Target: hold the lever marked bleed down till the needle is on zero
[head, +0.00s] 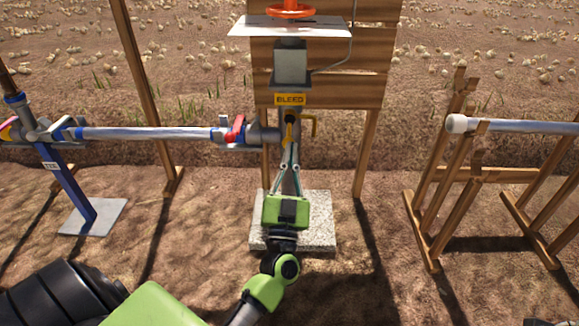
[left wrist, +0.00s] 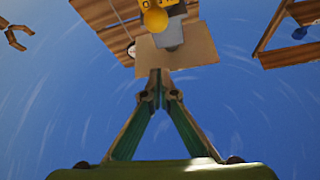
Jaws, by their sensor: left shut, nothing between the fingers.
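The bleed lever (head: 289,129) is the yellow handle on the grey standpipe, under the yellow BLEED sign (head: 290,99). It hangs steeply, and the fingertips partly cover it. My left gripper (head: 290,148) is shut and empty, its tips at or just beside the lever's lower end. I cannot tell whether they touch. In the left wrist view the closed fingertips (left wrist: 160,78) point up at a brown plate, with a yellow part (left wrist: 155,18) beyond. No gauge face or needle can be read in either view.
A red handwheel (head: 290,11) and a white plate (head: 290,27) top the standpipe before a wooden board (head: 330,60). A horizontal pipe (head: 150,133) with a red-handled valve (head: 235,131) joins from the left. A wooden rack (head: 450,180) bears another pipe at right.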

